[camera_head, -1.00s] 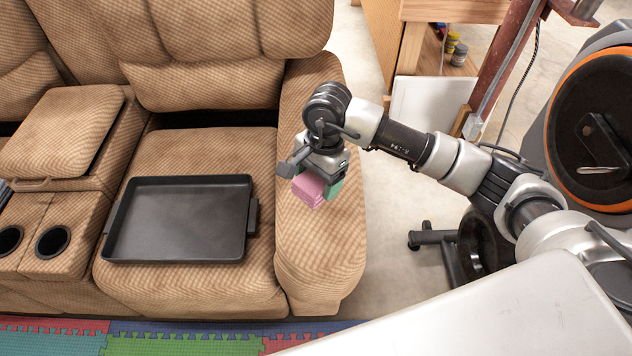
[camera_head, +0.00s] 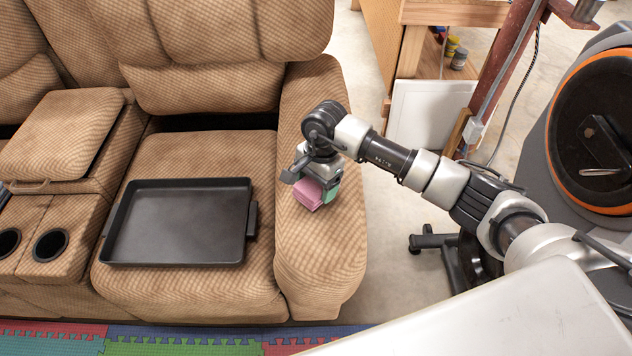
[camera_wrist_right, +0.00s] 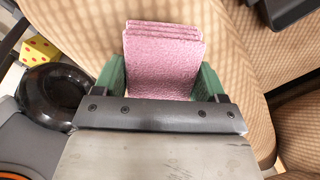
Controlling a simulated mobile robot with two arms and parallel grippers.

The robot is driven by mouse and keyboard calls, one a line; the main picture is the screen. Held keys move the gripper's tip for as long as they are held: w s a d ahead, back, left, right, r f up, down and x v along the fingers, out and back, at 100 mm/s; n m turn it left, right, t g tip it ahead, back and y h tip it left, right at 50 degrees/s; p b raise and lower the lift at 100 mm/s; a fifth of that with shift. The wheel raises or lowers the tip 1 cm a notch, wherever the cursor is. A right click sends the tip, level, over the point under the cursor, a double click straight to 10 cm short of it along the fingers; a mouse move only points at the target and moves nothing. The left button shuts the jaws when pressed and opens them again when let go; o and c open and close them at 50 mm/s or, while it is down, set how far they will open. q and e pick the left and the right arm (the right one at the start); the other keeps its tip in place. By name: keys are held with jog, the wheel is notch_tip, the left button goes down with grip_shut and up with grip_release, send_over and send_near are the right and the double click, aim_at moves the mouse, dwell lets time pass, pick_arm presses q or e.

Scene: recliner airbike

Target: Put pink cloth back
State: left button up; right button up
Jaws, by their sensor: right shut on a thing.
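The pink cloth (camera_head: 308,194) is folded in layers. My right gripper (camera_head: 320,192) is shut on it and holds it at or just above the right armrest of the recliner; I cannot tell whether the cloth touches the armrest. In the right wrist view the pink cloth (camera_wrist_right: 163,62) sits between the two green fingers of my right gripper (camera_wrist_right: 163,80). A black tray (camera_head: 180,222) lies on the recliner seat, left of the gripper, and holds nothing. My left gripper is not in view.
The brown recliner (camera_head: 200,165) fills the left side, with cup holders (camera_head: 50,245) at its left. The exercise bike (camera_head: 600,135) stands at the right. A wooden shelf (camera_head: 455,12) is behind. Coloured mats (camera_head: 180,340) lie in front.

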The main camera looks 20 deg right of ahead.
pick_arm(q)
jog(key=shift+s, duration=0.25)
pick_arm(e)
jog(key=shift+f, duration=0.1)
jog(key=o, duration=0.8)
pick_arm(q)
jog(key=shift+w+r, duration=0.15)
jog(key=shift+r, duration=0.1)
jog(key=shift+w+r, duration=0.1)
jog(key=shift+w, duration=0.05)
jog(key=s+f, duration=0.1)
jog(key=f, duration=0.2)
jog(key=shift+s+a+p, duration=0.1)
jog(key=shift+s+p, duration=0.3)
pick_arm(e)
jog(key=r, duration=0.4)
jog(key=d+r, duration=0.1)
jog(key=r, duration=0.7)
jog(key=shift+w+d+r, duration=0.1)
jog(key=shift+w+d, duration=0.2)
jog(key=shift+w, duration=0.1)
